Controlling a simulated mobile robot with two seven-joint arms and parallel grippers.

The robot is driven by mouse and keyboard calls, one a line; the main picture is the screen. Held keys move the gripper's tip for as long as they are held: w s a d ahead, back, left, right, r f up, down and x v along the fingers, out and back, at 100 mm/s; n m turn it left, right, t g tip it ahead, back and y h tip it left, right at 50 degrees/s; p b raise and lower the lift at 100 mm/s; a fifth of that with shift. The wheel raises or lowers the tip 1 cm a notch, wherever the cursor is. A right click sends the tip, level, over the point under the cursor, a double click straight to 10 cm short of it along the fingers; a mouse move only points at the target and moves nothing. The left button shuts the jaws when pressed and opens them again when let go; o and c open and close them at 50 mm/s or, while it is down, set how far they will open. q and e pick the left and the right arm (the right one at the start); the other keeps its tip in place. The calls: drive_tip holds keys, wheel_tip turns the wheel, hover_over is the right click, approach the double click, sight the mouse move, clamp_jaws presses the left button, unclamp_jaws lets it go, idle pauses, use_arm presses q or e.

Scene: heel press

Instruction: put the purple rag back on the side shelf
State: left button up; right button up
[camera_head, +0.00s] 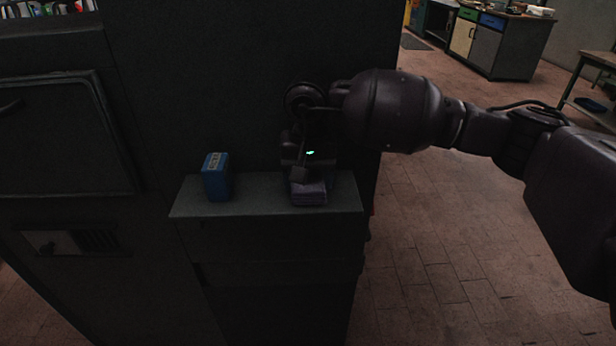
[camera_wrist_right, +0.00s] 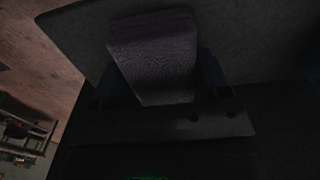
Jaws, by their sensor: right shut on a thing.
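The purple rag (camera_head: 308,195) is a small folded block near the right end of the side shelf (camera_head: 250,206), a narrow grey ledge on the dark machine's front. My right gripper (camera_head: 307,178) reaches down over the shelf from the right and is shut on the rag. In the right wrist view the rag (camera_wrist_right: 155,55) lies between the two dark fingers, with the grey shelf surface (camera_wrist_right: 85,35) behind it. The rag is at or just above the shelf top; I cannot tell whether it touches. My left gripper is not in view.
A blue box (camera_head: 216,177) stands upright on the left part of the shelf, apart from the rag. The dark machine wall (camera_head: 230,80) rises behind the shelf. Tiled floor (camera_head: 440,240) is open to the right. Cabinets (camera_head: 495,45) stand far back.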

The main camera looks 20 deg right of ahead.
drive_tip(key=shift+f, duration=0.1)
drive_tip(key=o, duration=0.8)
wheel_tip(320, 180, up, 12)
drive_tip(key=shift+r, duration=0.1)
idle(0.6)
